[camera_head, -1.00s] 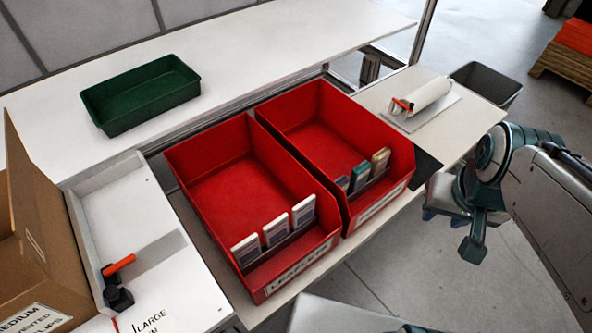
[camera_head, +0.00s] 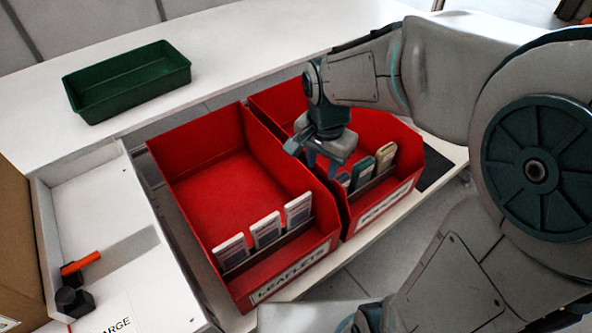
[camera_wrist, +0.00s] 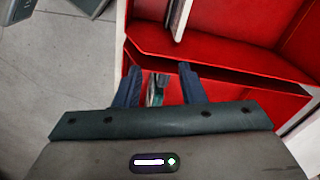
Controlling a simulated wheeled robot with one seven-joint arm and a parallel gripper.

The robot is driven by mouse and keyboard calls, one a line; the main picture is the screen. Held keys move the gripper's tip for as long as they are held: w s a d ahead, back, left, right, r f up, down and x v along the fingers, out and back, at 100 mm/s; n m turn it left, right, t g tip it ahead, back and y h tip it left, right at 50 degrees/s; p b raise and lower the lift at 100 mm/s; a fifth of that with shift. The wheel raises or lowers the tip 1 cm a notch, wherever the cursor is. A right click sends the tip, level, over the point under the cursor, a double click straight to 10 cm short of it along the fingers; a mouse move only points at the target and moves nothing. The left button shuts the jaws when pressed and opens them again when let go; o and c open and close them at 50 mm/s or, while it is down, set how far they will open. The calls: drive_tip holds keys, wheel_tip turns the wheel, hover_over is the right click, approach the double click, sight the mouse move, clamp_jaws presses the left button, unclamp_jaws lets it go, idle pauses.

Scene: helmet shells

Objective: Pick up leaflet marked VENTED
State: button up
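Three white leaflets stand in a row at the front of the left red bin: left (camera_head: 231,252), middle (camera_head: 266,230) and right (camera_head: 298,210). Their print is too small to read, so I cannot tell which is marked VENTED. The bin's front label (camera_head: 290,273) reads LEAFLETS. My gripper (camera_head: 318,163) is above the right red bin, up and to the right of the leaflets. In the wrist view its fingers (camera_wrist: 158,80) are apart. A thin teal and white card (camera_wrist: 154,90) shows between them; contact is not visible. A white leaflet edge (camera_wrist: 181,18) shows at the top.
The right red bin (camera_head: 345,212) holds several cards, including a teal one (camera_head: 362,172) and a beige one (camera_head: 386,156). A divider wall separates the bins. A green tray (camera_head: 128,82) sits behind. A black and orange tool (camera_head: 76,285) lies at left.

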sight(298, 208)
drive_tip(key=w+a+f+m+b, duration=0.1)
drive_tip(key=f, duration=0.1)
drive_tip(key=w+a+f+m, duration=0.1)
drive_tip(key=a+f, duration=0.1)
drive_tip(key=w+a+f+m+b, duration=0.1)
drive_tip(key=f, duration=0.2)
drive_tip(key=shift+a+g+b, duration=0.25)
drive_tip(key=shift+g+b, duration=0.05)
drive_tip(key=shift+g, duration=0.1)
wheel_tip(298, 208, down, 8)
drive_tip(key=shift+f+b, duration=0.2)
drive_tip(key=shift+b, duration=0.55)
drive_tip(key=f, duration=0.3)
drive_tip(key=f+b, duration=0.1)
drive_tip(key=f, duration=0.1)
drive_tip(key=shift+s+a+f, duration=0.1)
drive_tip(key=shift+s, duration=0.2)
clamp_jaws()
